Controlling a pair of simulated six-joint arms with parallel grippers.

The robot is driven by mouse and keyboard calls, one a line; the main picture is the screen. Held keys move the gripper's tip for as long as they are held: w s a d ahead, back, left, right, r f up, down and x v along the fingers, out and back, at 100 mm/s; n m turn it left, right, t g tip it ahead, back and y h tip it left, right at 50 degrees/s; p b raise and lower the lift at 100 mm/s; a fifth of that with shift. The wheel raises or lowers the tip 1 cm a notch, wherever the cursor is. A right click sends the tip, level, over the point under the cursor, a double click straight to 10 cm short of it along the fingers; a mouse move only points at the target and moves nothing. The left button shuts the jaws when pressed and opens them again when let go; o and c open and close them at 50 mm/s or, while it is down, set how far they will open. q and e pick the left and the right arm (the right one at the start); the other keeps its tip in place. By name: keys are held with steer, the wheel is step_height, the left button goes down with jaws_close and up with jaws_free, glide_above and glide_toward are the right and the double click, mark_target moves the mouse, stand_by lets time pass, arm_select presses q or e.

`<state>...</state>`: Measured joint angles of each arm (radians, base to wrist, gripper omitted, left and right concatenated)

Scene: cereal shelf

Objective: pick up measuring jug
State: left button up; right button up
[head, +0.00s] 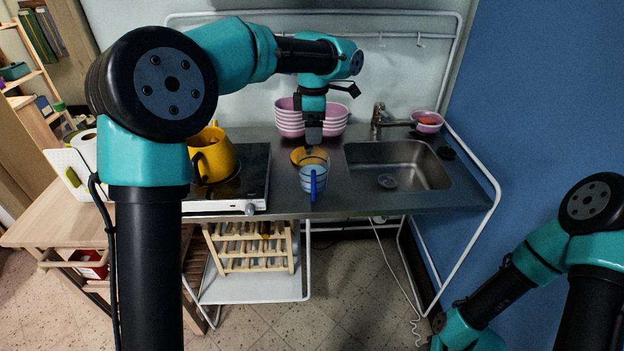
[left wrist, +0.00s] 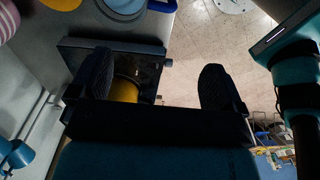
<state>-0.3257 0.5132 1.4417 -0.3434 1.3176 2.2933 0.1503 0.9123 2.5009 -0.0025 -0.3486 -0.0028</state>
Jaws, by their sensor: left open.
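The measuring jug (head: 313,174) is clear with a bluish tint and has a blue handle facing the front. It stands upright on the metal counter, left of the sink. In the left wrist view only part of the jug (left wrist: 124,6) shows at the top edge. My left gripper (head: 313,147) points down just behind and above the jug in the head view, apart from it as far as I can tell. In the left wrist view its two dark fingers (left wrist: 158,82) are spread wide with nothing gripped. My right arm shows at lower right, but its gripper is out of frame.
A yellow bowl (head: 298,154) is close behind the jug. A stack of pink bowls (head: 288,121) stands at the back. A yellow pot (head: 214,160) sits on the hob (head: 254,178) to the left. The sink (head: 398,165) and tap (head: 378,119) are to the right.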

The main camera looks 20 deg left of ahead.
mark_target(314, 174)
arm_select(q)
step_height(314, 174, down, 12)
steer(key=shift+f, duration=0.1)
stand_by(0.5)
steer(key=shift+s+f, duration=0.1)
steer(key=shift+f, duration=2.5)
steer(key=shift+c, duration=0.3)
steer(key=c, duration=1.3)
steer(key=shift+r, duration=0.2)
